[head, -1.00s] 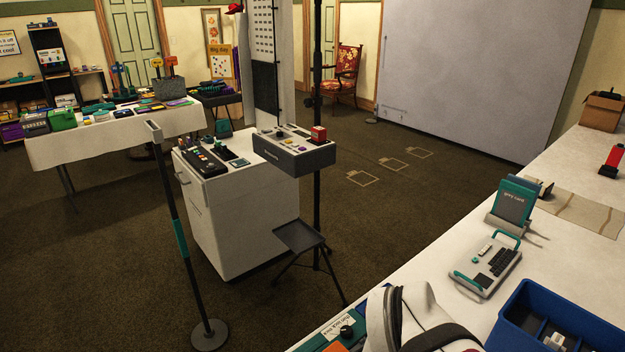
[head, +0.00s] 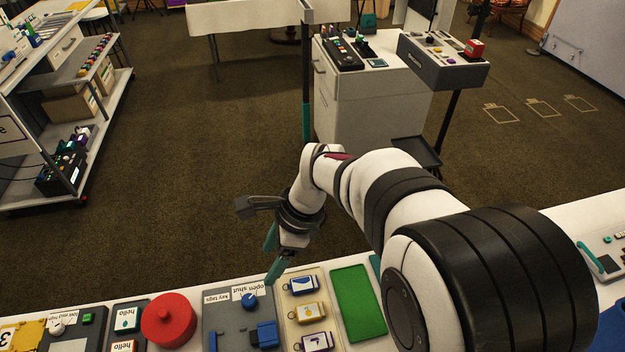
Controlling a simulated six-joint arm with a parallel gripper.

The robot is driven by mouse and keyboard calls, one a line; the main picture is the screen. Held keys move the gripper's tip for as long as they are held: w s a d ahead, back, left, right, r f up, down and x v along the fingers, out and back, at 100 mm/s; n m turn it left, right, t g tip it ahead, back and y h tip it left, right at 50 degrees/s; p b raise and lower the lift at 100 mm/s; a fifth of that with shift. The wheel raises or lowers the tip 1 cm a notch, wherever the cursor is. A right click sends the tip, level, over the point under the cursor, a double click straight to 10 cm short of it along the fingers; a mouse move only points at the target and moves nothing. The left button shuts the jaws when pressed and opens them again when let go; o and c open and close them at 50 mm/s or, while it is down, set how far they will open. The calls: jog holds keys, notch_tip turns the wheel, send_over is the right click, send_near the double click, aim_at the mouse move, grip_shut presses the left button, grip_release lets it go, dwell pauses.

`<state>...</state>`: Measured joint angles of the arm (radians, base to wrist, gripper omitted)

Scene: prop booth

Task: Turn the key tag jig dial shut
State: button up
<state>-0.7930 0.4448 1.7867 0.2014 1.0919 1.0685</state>
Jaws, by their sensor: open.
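The key tag jig (head: 229,322) is a grey plate on the white counter at the bottom of the head view. A blue block (head: 264,335) stands on the plate below the dial. My gripper (head: 271,252) has teal fingers, spread apart and empty. It hangs above the counter's far edge, up and to the right of the dial, not touching it.
A red round container (head: 169,320) stands left of the jig. Right of it are a tray of picture tags (head: 307,312) and a green mat (head: 358,302). A small panel with a white knob (head: 58,328) lies further left. Open floor lies beyond the counter.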

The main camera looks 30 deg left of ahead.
aim_at(249, 299)
jog(key=x, duration=1.5)
jog(key=shift+d+f, duration=0.1)
jog(key=shift+f, duration=0.25)
grip_shut()
